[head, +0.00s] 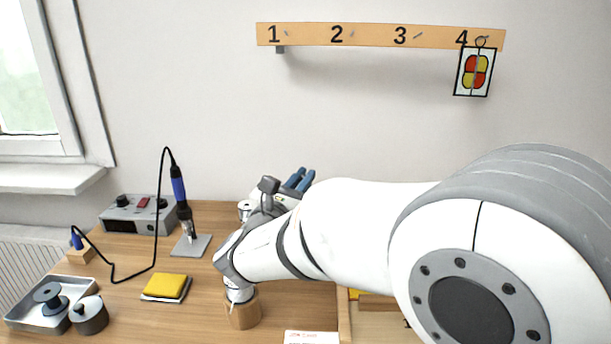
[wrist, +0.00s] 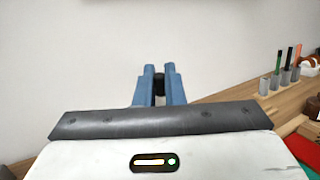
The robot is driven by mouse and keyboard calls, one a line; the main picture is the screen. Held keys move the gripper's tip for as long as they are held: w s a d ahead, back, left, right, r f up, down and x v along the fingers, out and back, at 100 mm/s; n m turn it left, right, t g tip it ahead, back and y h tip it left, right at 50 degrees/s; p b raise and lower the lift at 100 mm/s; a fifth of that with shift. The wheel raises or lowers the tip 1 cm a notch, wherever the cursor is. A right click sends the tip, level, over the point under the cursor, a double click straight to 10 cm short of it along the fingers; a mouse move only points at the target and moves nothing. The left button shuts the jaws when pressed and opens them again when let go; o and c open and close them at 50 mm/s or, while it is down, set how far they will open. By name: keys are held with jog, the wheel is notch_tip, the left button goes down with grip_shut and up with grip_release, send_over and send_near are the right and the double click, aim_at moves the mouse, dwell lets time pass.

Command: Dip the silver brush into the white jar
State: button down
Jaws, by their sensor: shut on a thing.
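My gripper (wrist: 160,88) has its blue fingers closed around a small black thing (wrist: 159,82); only a bit of it shows, so I cannot tell whether it is the silver brush. In the head view the blue fingertips of my gripper (head: 299,180) are raised above the back of the table, and my arm hides what they hold. No silver brush is clearly recognisable.
Small blocks with upright tools (wrist: 285,78) stand right in the wrist view. A numbered rail (head: 376,37) hangs behind.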

jog(key=shift+f+b, duration=0.7)
jog(key=shift+f, duration=0.7)
jog(key=shift+w+r+g+p, duration=0.3)
jog(key=shift+w+p, duration=0.15)
jog(key=shift+p, duration=0.75)
jog(key=shift+w+f+n+g+y+p, duration=0.15)
jog(key=shift+w+n+g+y+p, duration=0.35)
jog(key=shift+p, duration=0.7)
jog(key=shift+w+f+p, duration=0.3)
jog(key=shift+p, duration=0.15)
jog(key=shift+f+b, duration=1.45)
jog(key=shift+f, duration=0.25)
jog(key=shift+f+b, duration=0.6)
